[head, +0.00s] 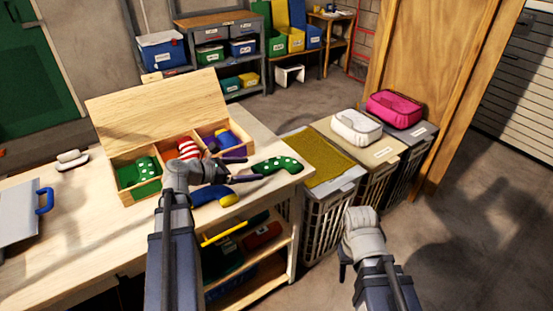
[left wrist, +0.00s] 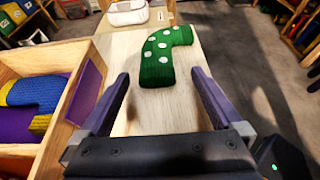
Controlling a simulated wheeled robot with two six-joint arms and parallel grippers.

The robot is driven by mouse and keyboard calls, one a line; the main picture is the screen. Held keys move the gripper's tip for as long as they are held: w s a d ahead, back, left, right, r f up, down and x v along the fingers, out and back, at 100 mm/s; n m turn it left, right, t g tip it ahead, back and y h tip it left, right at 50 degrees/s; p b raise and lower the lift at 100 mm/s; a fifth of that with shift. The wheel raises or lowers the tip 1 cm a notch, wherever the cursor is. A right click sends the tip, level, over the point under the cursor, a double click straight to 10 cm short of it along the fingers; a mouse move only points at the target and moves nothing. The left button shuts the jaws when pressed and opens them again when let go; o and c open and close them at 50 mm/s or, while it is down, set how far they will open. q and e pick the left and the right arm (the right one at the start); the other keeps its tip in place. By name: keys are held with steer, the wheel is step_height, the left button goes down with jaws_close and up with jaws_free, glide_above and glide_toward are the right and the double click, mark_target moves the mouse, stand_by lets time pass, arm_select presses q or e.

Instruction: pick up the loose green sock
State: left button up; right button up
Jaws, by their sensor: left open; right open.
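The loose green sock (head: 278,165) with white dots lies on the bench top near its right corner; it also shows in the left wrist view (left wrist: 165,58). My left gripper (head: 248,166) is open, its purple fingers pointing at the sock. In the left wrist view the fingers (left wrist: 160,78) stand apart, with the sock's near end between and just beyond their tips. Nothing is held. My right gripper (head: 345,266) is open, low in front of the hampers and far from the sock; its fingers are mostly hidden.
An open wooden box (head: 128,197) left of the sock holds a green dotted sock, a red striped one and a blue-yellow one in compartments. A loose blue-yellow sock (head: 212,194) lies in front. Hampers (head: 340,177) stand beyond the bench's right edge.

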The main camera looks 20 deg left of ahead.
mark_target(265, 165)
arm_select(q)
steer(key=shift+w+a, duration=0.2)
steer(key=shift+w, duration=0.05)
steer(key=shift+w+d+f, duration=0.1)
steer(key=shift+w+d, duration=0.1)
steer(key=shift+d, duration=0.05)
steer(key=shift+b+x, duration=1.4)
steer(key=shift+x, duration=2.2)
steer(key=shift+r, duration=0.25)
steer(key=c, duration=1.4)
